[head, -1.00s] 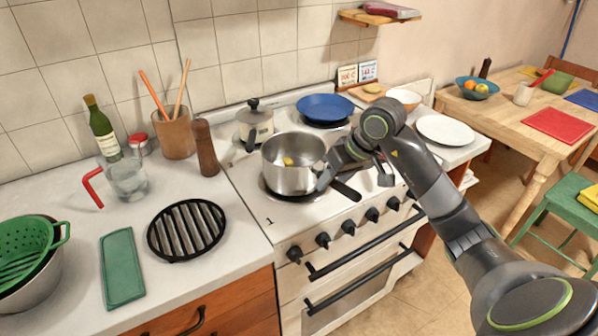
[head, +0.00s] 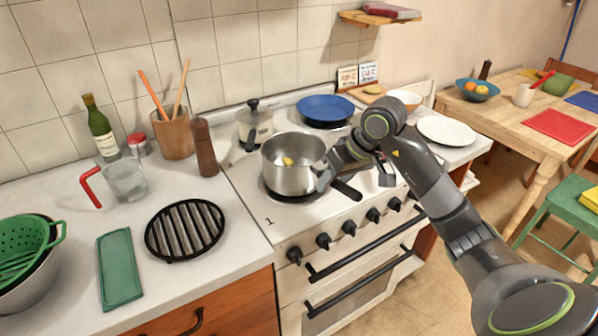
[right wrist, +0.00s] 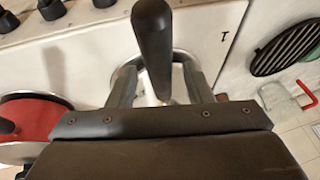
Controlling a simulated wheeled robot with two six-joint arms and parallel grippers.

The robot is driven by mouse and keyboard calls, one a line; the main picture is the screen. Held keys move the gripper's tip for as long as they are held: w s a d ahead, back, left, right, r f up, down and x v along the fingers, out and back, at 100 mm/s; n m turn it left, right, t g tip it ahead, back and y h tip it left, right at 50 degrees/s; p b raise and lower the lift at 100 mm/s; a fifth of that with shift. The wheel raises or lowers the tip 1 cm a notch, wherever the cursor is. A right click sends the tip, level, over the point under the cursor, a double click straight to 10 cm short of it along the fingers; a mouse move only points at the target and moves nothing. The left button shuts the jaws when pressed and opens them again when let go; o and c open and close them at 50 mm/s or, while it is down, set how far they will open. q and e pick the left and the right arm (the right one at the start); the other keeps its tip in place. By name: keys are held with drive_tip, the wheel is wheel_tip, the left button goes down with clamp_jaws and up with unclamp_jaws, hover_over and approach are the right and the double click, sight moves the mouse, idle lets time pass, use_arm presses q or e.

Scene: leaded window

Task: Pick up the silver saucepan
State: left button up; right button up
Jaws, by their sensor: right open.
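The silver saucepan (head: 290,170) stands upright on the stove's front left burner, with something small and yellow inside. Its black handle (head: 346,190) points to the front right. My right gripper (head: 329,179) is at the handle's base, close to the pan wall. In the right wrist view, the open fingers (right wrist: 157,86) lie on either side of the dark handle (right wrist: 153,40). I cannot tell whether either finger touches it. Part of the pan rim shows behind the fingers. My left gripper is not in view.
A pepper mill (head: 204,147) and a black grate (head: 185,229) are to the left. A white plate (head: 446,130) lies on the right counter. Stove knobs line the front edge.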

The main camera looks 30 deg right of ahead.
clamp_jaws()
idle(0.3)
idle(0.3)
